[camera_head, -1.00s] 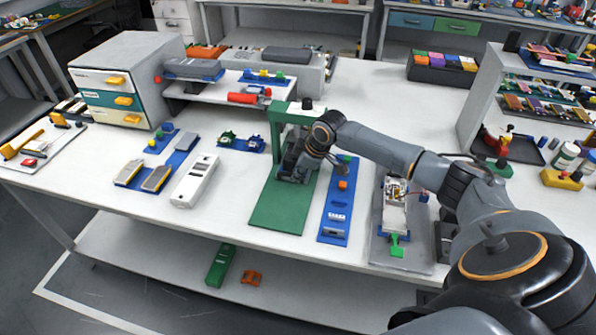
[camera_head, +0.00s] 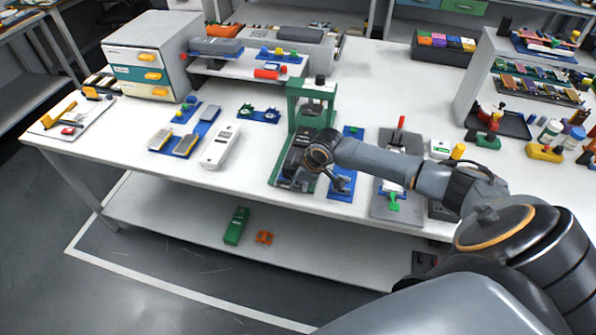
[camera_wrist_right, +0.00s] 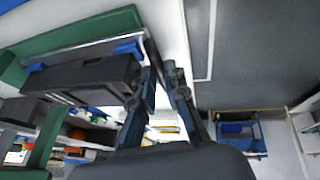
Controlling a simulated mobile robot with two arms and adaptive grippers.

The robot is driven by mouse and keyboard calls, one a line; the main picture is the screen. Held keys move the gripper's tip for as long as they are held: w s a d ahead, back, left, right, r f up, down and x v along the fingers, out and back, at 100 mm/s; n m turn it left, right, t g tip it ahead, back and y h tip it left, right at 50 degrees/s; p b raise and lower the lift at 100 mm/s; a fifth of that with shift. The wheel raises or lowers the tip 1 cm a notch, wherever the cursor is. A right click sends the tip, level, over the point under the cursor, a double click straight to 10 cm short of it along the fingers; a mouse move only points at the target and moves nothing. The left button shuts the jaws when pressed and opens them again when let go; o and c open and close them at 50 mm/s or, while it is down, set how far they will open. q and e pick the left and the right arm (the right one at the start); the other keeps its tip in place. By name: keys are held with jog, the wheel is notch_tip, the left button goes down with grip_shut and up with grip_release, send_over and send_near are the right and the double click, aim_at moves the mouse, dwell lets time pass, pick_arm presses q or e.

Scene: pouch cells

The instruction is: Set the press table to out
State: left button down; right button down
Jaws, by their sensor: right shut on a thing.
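The press is a green frame (camera_head: 312,92) on a green base plate at the middle of the bench. Its table, a dark block (camera_wrist_right: 85,78) with blue parts, fills the left of the right wrist view. In the head view the dark block and my gripper overlap in front of the frame, near the base plate's front end. My right gripper (camera_wrist_right: 165,80) is shut on the press table at its side; the exact contact is hard to see. In the head view my wrist hides part of the block. My left gripper is not in view.
Right of the press are a blue tray (camera_head: 352,134) and a grey plate (camera_head: 382,208) with a red-handled fixture. Left are a white device (camera_head: 219,149) and a drawer unit (camera_head: 150,32). The bench's front edge is close. A lower shelf (camera_head: 180,228) lies below.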

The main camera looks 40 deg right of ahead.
jog(key=shift+s+a+r, duration=0.1)
jog(key=shift+s+a, duration=0.25)
jog(key=shift+a, duration=0.1)
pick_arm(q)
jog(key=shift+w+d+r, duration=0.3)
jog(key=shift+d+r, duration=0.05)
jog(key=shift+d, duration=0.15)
pick_arm(e)
jog(key=shift+a+f, duration=0.1)
jog(key=shift+f, duration=0.1)
jog(key=c, duration=1.4)
grip_release()
jog(key=shift+s, duration=0.1)
jog(key=shift+o, duration=0.2)
jog(key=shift+r, duration=0.1)
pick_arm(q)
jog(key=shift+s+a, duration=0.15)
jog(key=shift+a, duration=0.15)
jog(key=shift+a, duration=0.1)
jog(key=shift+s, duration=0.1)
pick_arm(e)
jog(key=v, duration=1.2)
